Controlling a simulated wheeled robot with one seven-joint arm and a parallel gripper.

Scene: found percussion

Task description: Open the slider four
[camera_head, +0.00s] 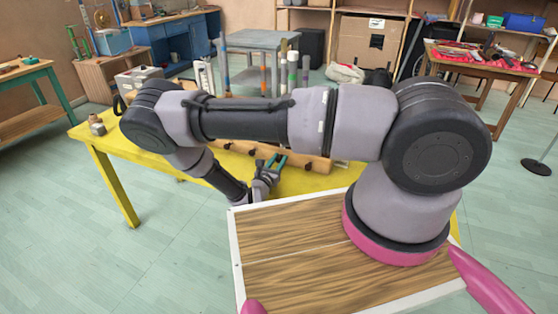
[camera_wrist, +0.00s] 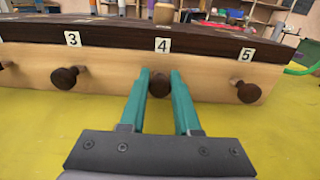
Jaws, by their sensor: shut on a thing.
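Slider four is a dark round wooden knob (camera_wrist: 159,85) on the light wooden front of a long box, under the white label "4" (camera_wrist: 163,45). My gripper (camera_wrist: 160,78) has its two teal fingers on either side of this knob and is shut on it. In the head view my gripper (camera_head: 272,164) is at the front of the wooden box (camera_head: 310,162) on the yellow table. My arm hides part of the box there. The knob under label "3" (camera_wrist: 65,80) is to the left, and the knob under label "5" (camera_wrist: 244,91) is to the right.
The yellow table (camera_head: 108,152) is bare in front of the box. Several coloured upright tubes (camera_head: 292,68) stand behind it. A small metal object (camera_head: 97,125) sits at the table's left end. A green thing (camera_wrist: 302,69) shows at the right in the wrist view.

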